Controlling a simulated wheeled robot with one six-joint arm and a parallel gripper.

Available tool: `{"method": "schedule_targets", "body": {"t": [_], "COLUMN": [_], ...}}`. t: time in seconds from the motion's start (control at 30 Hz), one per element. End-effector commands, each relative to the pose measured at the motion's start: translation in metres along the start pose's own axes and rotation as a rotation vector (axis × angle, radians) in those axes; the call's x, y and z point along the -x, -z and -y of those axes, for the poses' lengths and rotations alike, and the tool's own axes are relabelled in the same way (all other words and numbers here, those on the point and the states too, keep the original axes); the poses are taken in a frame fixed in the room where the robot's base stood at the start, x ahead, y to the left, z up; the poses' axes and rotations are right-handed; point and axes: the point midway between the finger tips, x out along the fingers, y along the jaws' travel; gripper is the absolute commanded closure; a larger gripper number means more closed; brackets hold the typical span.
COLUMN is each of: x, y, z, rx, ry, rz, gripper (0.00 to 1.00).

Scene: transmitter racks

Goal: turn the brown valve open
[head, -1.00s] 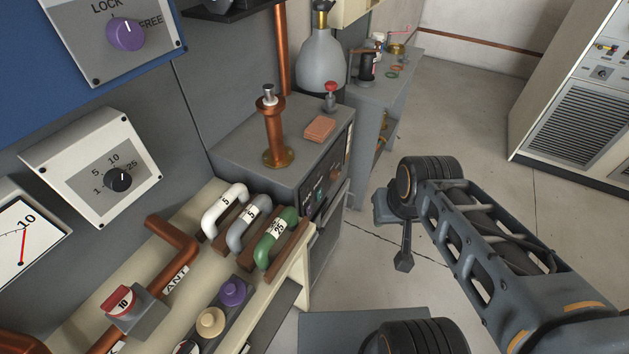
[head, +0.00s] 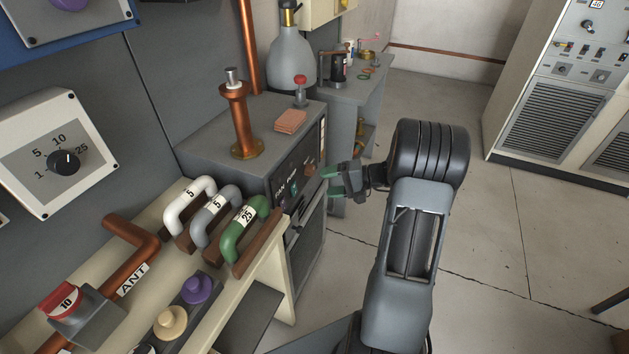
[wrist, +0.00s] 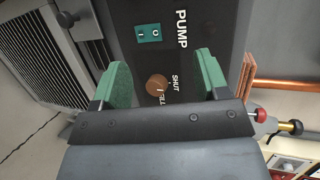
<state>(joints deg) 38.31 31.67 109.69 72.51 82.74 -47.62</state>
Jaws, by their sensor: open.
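The brown valve is a round knob (wrist: 157,85) on the dark front panel of the grey pump unit; it also shows in the head view as a small brown knob (head: 310,169). Beside it in the wrist view is the printed word SHUT, with another partly hidden word below. A pale mark shows on the knob, but its exact direction is hard to tell. My gripper (wrist: 163,62) is open, its green fingers on either side of the knob in the picture. In the head view my gripper (head: 329,181) is just in front of the panel, apparently apart from the knob.
A green rocker switch (wrist: 149,33) is near the knob, by the word PUMP. On the unit's top stand a copper post (head: 239,120), a red-topped fitting (head: 300,91) and a copper-coloured block (head: 291,121). White, grey and green (head: 245,228) handles are at left.

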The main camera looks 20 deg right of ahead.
Motion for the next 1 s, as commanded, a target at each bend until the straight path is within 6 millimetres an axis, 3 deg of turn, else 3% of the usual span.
{"method": "schedule_targets", "body": {"t": [0.03, 0.13, 0.3, 0.4, 0.53, 1.0], "x": [0.009, 0.027, 0.048, 0.049, 0.035, -0.043], "y": [0.017, 0.041, 0.064, 0.070, 0.076, 0.101], "z": [-0.022, -0.045, -0.069, -0.073, -0.068, -0.043], "rx": [-0.010, -0.003, 0.015, 0.021, 0.025, 0.023], "ry": [0.068, 0.173, 0.271, 0.293, 0.300, 0.298], "rz": [-0.058, -0.159, -0.272, -0.300, -0.308, -0.306], "gripper": [0.32, 0.32, 0.32, 0.32, 0.32, 0.32]}}
